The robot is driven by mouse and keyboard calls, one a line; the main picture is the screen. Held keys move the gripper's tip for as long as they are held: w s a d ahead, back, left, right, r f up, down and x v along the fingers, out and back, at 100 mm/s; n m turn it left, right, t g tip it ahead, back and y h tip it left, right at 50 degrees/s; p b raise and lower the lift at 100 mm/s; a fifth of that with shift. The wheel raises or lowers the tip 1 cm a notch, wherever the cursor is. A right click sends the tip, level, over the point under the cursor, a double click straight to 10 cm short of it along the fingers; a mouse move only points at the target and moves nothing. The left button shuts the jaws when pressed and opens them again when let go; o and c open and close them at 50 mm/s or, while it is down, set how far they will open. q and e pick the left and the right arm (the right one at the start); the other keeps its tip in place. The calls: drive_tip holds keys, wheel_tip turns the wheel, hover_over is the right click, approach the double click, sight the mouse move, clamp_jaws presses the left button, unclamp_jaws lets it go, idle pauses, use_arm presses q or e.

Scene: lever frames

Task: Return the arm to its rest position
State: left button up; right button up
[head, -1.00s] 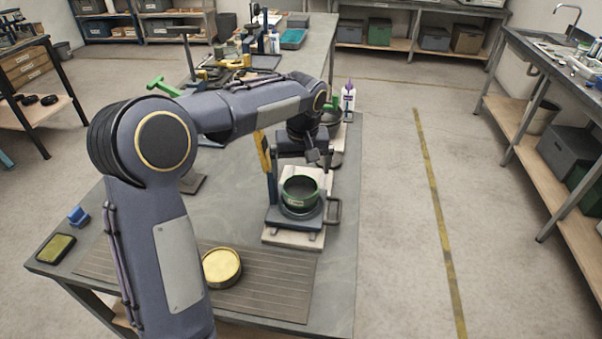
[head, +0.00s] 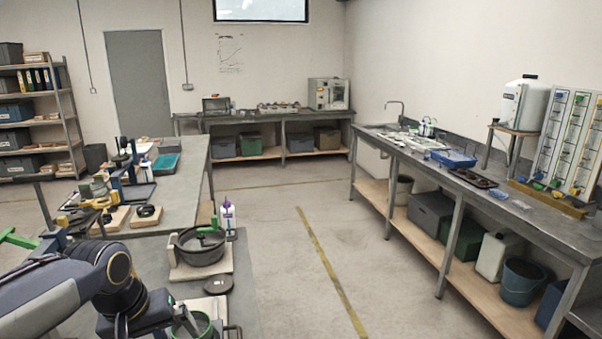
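My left arm comes in from the lower left, and its dark wrist bends down near the bottom edge. My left gripper (head: 183,318) is near the bottom edge, beside a green-rimmed round container (head: 203,326) that the frame cuts off. Whether its fingers are open or shut is too unclear to tell, and so is whether they touch the container. My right arm and gripper are out of view.
On the workbench (head: 238,262), a dark pan (head: 200,248) stands on a pale board, with a dark disc (head: 218,284) in front. A white bottle (head: 228,214) stands behind. A side bench (head: 462,188) lines the right wall. The floor between is clear.

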use_arm(q)
drive_tip(key=s+d+f+m+t+h, duration=0.1)
drive_tip(key=s+d+f, duration=0.1)
drive_tip(key=s, duration=0.6)
drive_tip(key=s+d+f+m+t+h, duration=0.1)
drive_tip(key=s+d+f, duration=0.1)
drive_tip(key=s, duration=0.7)
drive_tip(key=shift+s+d+f+m+t+h, duration=0.2)
drive_tip(key=shift+d+f+m+t+h, duration=0.15)
drive_tip(key=shift+d, duration=0.2)
